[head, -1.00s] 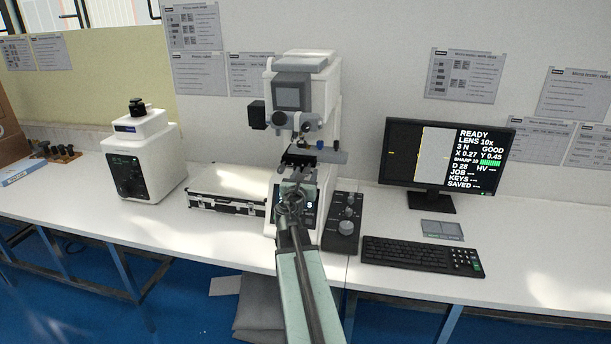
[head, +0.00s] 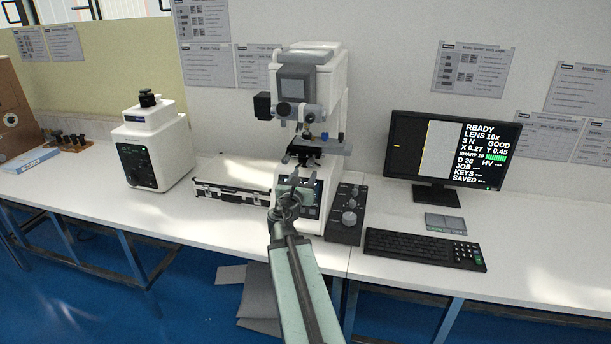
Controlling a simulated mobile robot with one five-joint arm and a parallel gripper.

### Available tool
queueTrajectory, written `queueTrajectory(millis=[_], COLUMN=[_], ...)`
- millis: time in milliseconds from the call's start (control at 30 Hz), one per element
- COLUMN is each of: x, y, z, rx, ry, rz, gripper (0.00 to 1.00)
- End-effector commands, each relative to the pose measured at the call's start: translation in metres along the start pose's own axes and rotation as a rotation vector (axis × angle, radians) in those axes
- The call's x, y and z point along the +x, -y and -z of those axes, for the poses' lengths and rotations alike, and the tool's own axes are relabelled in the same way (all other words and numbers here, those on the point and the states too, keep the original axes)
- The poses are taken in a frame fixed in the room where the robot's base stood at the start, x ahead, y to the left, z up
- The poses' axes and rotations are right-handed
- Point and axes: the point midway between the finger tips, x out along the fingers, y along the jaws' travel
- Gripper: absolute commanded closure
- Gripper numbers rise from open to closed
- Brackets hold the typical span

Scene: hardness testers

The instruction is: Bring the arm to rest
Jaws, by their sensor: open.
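My gripper (head: 297,164) is in front of the white hardness tester (head: 333,93), at the end of my pale green arm, which reaches up from the bottom of the view. Its two thin fingers point away from me and stand apart, with nothing seen between them. They appear just below and left of the tester's stage (head: 325,147) in the picture. I cannot tell the exact gap in depth. My wrist hides part of the tester's base and its front panel.
A silver case (head: 235,181) lies left of the tester. A knob box (head: 346,216), keyboard (head: 424,249) and monitor (head: 449,145) stand to the right. A white machine (head: 151,147) stands farther left. The table's front is bare between these things and its edge.

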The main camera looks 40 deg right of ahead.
Motion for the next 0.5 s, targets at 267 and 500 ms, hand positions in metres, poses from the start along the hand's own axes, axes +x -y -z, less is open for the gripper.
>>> queueTrajectory(millis=[267, 500], x=[-0.001, -0.044], y=[-0.004, -0.103], z=[0.000, 0.001], rx=[0.000, 0.014], ry=[0.000, -0.008], rz=[-0.006, -0.152], gripper=[0.56, 0.56])
